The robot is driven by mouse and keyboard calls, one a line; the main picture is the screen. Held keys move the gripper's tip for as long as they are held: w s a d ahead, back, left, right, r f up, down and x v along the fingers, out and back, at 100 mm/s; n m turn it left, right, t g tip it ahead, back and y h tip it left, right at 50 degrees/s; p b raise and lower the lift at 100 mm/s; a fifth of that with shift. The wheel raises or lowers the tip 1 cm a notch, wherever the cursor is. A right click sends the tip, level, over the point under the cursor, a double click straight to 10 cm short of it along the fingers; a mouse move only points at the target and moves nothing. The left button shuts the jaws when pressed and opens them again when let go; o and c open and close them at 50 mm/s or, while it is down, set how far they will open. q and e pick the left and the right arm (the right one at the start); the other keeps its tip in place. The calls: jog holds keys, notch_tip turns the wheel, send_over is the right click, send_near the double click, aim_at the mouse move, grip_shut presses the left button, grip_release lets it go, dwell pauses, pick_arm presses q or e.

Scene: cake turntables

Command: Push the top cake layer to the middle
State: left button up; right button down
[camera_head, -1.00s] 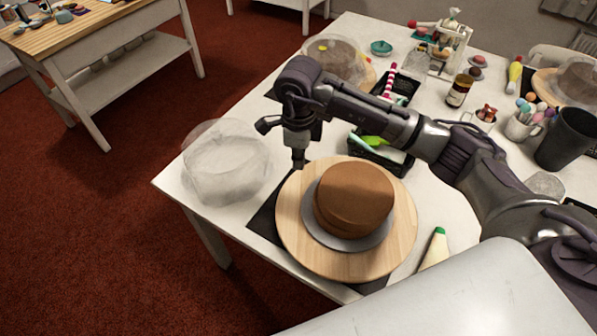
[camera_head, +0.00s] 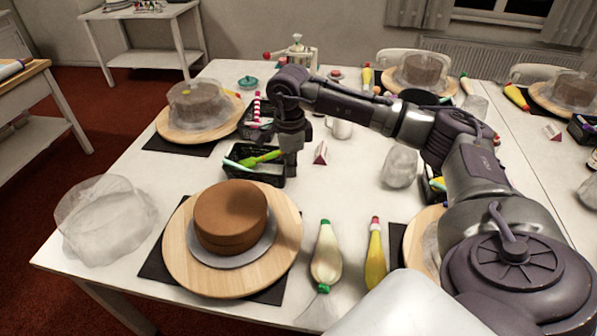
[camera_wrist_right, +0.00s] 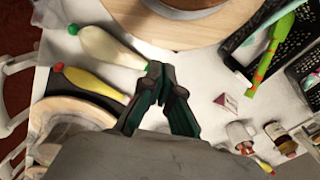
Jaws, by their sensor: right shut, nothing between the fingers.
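A brown cake of two stacked layers stands on a grey plate (camera_head: 242,260) on a round wooden turntable board (camera_head: 180,250). The top cake layer (camera_head: 230,207) sits nearly over the bottom layer (camera_head: 228,245); any small offset is hard to tell. My right gripper (camera_head: 291,172) points down, behind and to the right of the cake, apart from it, near the black tray. In the right wrist view my gripper (camera_wrist_right: 161,72) has its fingertips together with nothing between them. My left gripper is out of view.
A clear crumpled cover (camera_head: 105,220) lies left of the board. A cream piping bag (camera_head: 325,258) and a yellow one (camera_head: 376,258) lie to the right. A black tray (camera_head: 265,175) with utensils is behind the cake. Another covered cake (camera_head: 198,105) stands farther back.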

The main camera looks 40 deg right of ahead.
aim_at(264, 199)
jog(key=w+a+f+p, duration=0.1)
jog(key=f, duration=0.2)
jog(key=w+a+f+p, duration=0.1)
jog(key=f, duration=0.2)
jog(key=w+a+f+p, duration=0.1)
jog(key=a+f+p, duration=0.1)
jog(key=f, duration=0.2)
jog(key=shift+a, duration=0.1)
jog(key=shift+w+a+f+b, duration=0.15)
jog(key=shift+w+a+b, duration=0.25)
jog(key=shift+a+b, duration=0.4)
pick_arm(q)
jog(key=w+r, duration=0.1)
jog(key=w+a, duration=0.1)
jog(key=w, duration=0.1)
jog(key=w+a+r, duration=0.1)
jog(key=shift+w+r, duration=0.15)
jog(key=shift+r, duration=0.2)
pick_arm(e)
jog(key=shift+w+a+r, duration=0.15)
jog(key=shift+a+r, duration=0.05)
jog(key=shift+d, duration=0.15)
